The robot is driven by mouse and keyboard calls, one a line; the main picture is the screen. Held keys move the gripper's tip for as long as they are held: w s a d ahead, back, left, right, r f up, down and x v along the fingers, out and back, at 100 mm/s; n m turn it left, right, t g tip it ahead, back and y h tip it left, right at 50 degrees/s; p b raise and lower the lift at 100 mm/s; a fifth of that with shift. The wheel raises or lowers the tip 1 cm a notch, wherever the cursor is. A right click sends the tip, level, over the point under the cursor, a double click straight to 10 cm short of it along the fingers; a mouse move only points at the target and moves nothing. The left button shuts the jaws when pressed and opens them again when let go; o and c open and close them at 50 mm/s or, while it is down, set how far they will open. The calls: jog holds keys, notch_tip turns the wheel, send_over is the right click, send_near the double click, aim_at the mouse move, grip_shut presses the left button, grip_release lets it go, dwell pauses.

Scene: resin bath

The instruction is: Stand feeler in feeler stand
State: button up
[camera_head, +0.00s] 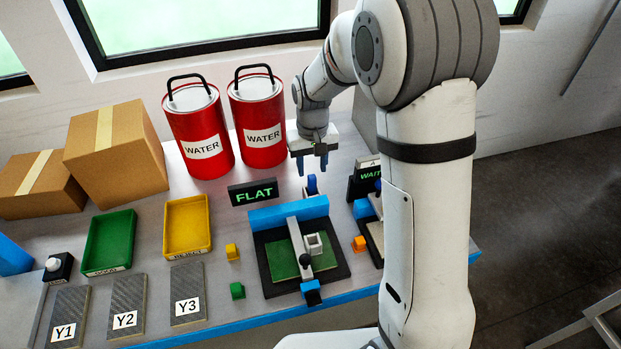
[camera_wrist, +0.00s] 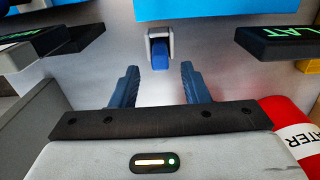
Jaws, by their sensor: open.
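My gripper (camera_head: 312,167) is open and empty, fingers pointing down, above the table behind the flat fixture. A small upright blue piece (camera_head: 312,184) stands below it, at the back of the fixture. In the wrist view this blue piece (camera_wrist: 160,54) sits in a pale grey bracket (camera_wrist: 152,35), just beyond and between my open fingertips (camera_wrist: 159,70), with no contact visible. The blue piece and bracket may be the feeler and its stand; I cannot tell for certain. Another blue piece (camera_head: 311,292) is at the fixture's front edge.
The flat fixture (camera_head: 268,277) has a blue back bar (camera_head: 288,212) and a FLAT sign (camera_head: 253,192). Two red water cans (camera_head: 198,130) stand at the back left. A WAIT sign (camera_head: 365,180) is to the right. Green (camera_head: 108,240) and yellow (camera_head: 188,225) trays lie left.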

notch_tip(320, 180, up, 6)
jog(key=s+d+r+m+t, duration=0.1)
jog(key=s+d+r, duration=0.55)
jog(key=s, duration=0.45)
jog(key=s+d+m+t, duration=0.1)
jog(key=s+d, duration=0.3)
jog(key=s, duration=0.7)
jog(key=shift+s+f+t, duration=0.15)
jog(key=shift+s+t, duration=0.25)
jog(key=shift+t, duration=0.1)
